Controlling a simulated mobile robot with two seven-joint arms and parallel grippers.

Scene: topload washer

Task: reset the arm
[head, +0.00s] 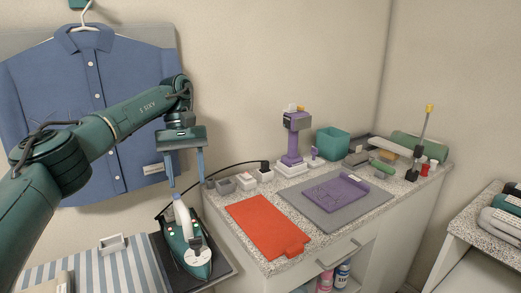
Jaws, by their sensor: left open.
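My left arm comes in from the left, and its gripper (186,182) points down with its two fingers apart and nothing between them. It hangs in front of the wall, above a green and white iron (190,248), and looks clear of it. The iron stands on a dark tray (222,266) at the lower middle. My right gripper is not in the picture.
A blue shirt (70,85) hangs on the wall behind my left arm. The counter holds a red board (266,226), a grey mat (308,212) with a purple piece, a purple device (293,140) and a teal bin (332,143). A striped ironing surface (95,272) lies lower left.

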